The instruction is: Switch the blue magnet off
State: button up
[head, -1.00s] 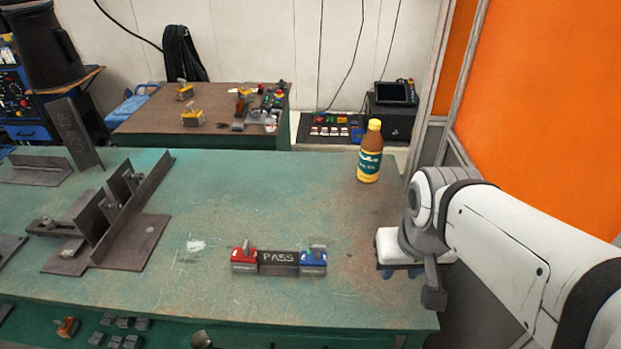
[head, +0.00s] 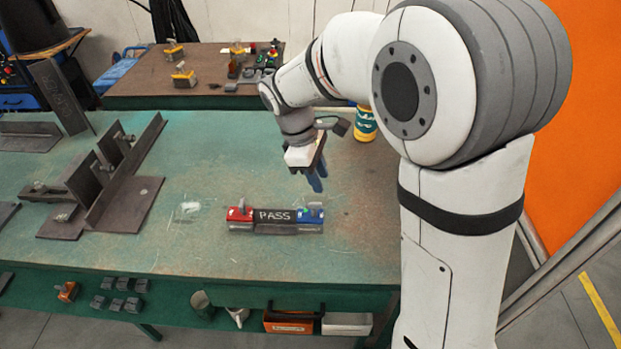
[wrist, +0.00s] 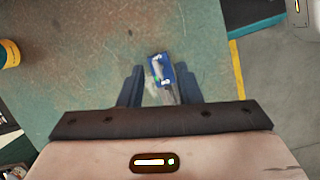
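The blue magnet (head: 310,217) sits on the green table at the right end of a dark plate marked PASS (head: 274,216). A red magnet (head: 240,215) sits at the plate's left end. My gripper (head: 316,184) hangs above and slightly behind the blue magnet, pointing down, apart from it. In the wrist view my gripper (wrist: 160,78) is open and empty, and the blue magnet (wrist: 157,66) shows between and just beyond its fingers. The lever's exact setting is too small to tell.
A dark angled metal fixture (head: 122,180) stands on the left of the green table (head: 200,150). The table around the magnets is clear. Small bins (head: 290,322) sit below the front edge.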

aim_at(314, 203)
jog(key=w+a+f+n+h, duration=0.1)
jog(key=w+a+f+n, duration=0.1)
jog(key=a+f+n, duration=0.15)
jog(key=shift+m, duration=0.25)
jog(key=x, duration=0.7)
jog(key=shift+a+f, duration=0.2)
jog(key=shift+a, duration=0.05)
grip_shut()
